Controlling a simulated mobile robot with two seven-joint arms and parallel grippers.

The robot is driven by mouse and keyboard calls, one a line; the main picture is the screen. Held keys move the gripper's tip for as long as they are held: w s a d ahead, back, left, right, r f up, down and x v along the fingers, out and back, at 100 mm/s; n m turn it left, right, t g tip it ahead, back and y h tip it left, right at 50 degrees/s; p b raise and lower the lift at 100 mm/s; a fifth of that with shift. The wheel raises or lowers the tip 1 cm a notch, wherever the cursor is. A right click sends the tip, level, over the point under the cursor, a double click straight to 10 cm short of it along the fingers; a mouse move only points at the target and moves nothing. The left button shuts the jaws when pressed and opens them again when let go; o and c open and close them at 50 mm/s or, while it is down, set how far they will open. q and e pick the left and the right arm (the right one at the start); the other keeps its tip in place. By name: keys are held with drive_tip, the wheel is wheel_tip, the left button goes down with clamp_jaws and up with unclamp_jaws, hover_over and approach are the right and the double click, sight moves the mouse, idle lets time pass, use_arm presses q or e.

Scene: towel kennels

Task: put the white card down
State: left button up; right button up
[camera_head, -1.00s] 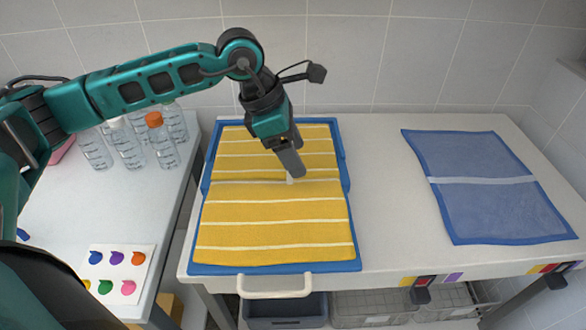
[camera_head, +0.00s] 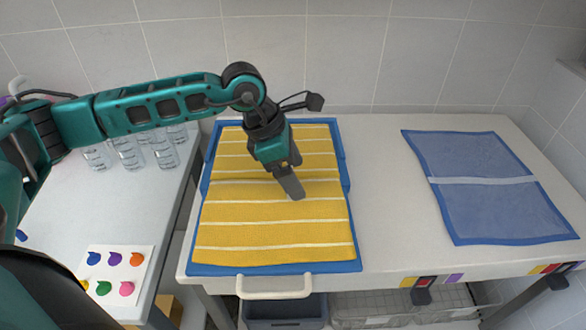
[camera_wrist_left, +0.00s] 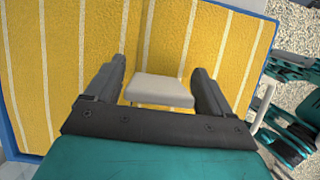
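My left gripper (camera_head: 293,188) points down over the yellow towel with white stripes (camera_head: 235,215), which lies flat on a blue-edged mat (camera_head: 330,266). In the left wrist view, the white card (camera_wrist_left: 160,88) spans the space between the two dark fingertips (camera_wrist_left: 158,80), its sides against them. The fingers are shut on it. The yellow towel (camera_wrist_left: 85,35) shows beyond and below the card. In the head view the card is hidden behind the gripper. I cannot tell whether it touches the towel. My right gripper is not in view.
A blue towel with a pale band (camera_head: 490,213) lies at right, with clear white tabletop (camera_head: 385,200) between. Clear bottles (camera_head: 127,152) and a card with coloured spots (camera_head: 118,270) are on the left table. A white handle (camera_head: 274,288) sticks out in front.

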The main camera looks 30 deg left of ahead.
use_arm(q)
drive_tip(key=shift+o, duration=0.7)
